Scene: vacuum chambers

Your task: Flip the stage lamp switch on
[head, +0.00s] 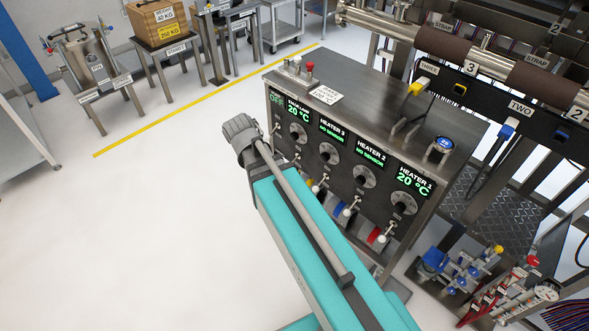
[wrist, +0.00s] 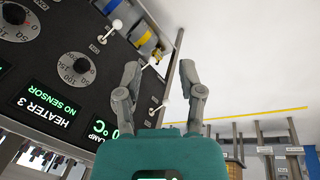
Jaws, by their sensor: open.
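The metal control cabinet (head: 335,175) has green displays, round knobs and white-tipped toggle switches on its dark front. The lamp display (head: 298,108) at its left end reads 20 °C, with a small OFF (head: 276,98) beside it. A white-tipped toggle (head: 275,128) sits below that, probably the stage lamp switch. My gripper (head: 238,128) is just left of the cabinet front. In the wrist view my gripper (wrist: 160,68) is open and empty. A white-tipped toggle (wrist: 166,103) shows between its fingers, apparently the same one; I cannot tell whether they touch. The left finger hides part of the panel.
The Heater 3 knob (wrist: 78,68) and other toggles (wrist: 114,27) are close by. A white card (head: 325,95) and buttons (head: 309,67) are on the cabinet top. Pipes and fittings (head: 455,270) crowd the right.

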